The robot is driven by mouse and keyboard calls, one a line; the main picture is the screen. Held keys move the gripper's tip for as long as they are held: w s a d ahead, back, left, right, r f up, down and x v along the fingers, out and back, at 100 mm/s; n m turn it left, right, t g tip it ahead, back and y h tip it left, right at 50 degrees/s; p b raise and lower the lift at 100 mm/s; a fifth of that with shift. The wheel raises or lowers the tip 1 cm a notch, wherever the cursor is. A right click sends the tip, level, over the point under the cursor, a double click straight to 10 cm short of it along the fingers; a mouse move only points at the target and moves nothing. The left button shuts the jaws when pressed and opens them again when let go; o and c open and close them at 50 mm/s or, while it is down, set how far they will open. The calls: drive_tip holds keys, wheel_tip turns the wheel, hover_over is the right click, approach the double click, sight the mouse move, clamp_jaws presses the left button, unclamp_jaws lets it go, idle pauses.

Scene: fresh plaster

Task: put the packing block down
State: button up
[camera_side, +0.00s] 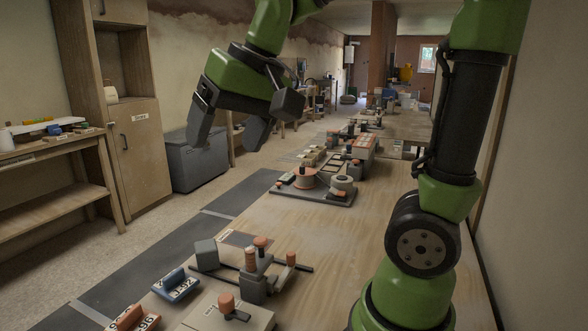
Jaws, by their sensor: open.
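A grey-green block (206,254), which looks like the packing block, sits on the wooden table (320,255) near its left edge, just left of a small fixture. It looks slightly turned. My gripper (229,141) is open and empty, high above the table in the upper left. Its two dark fingers point down and are well apart from the block. Nothing shows between the fingers.
The fixture (254,286) has orange-topped knobs and dark rods beside the block. A blue numbered piece (176,284) and an orange numbered piece (133,319) lie at front left. A grey plate with round parts (312,193) stands farther back. The middle of the table is bare.

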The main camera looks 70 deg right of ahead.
drive_tip(key=s+a+f+n+t+y, duration=0.1)
drive_tip(key=s+a+f+t, duration=0.1)
drive_tip(key=s, duration=0.8)
drive_tip(key=shift+s+a+f, duration=0.15)
drive_tip(key=shift+a+f, duration=0.15)
drive_tip(key=shift+f, duration=0.15)
